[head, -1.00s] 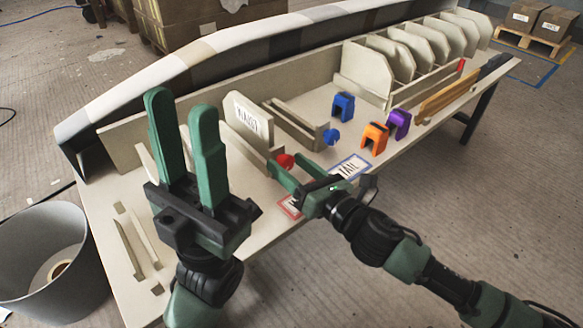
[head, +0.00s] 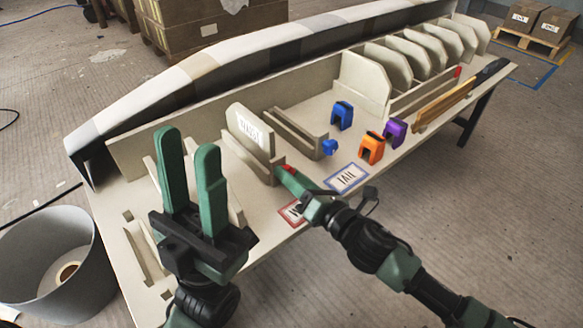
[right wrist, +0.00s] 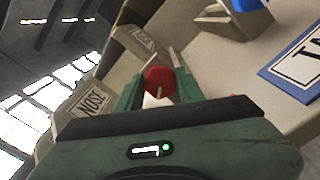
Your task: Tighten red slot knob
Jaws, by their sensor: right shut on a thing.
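The red slot knob (head: 290,169) is at the front end of the slot holding the white board marked NOSE (head: 247,125). The knob shows as a red disc between the green fingers in the right wrist view (right wrist: 160,81). My right gripper (head: 284,170) is shut on this knob, its fingers pointing at the slot's end. The fingers partly hide the knob in the head view. My left gripper (head: 188,145) is upright, open and empty above the left end of the table.
A blue knob (head: 329,147) sits on the neighbouring slot. Blue (head: 342,114), orange (head: 371,148) and purple (head: 396,131) clamps stand to the right. The TAIL label (head: 346,178) lies on the table (head: 315,220). A grey bin (head: 50,255) stands at the left.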

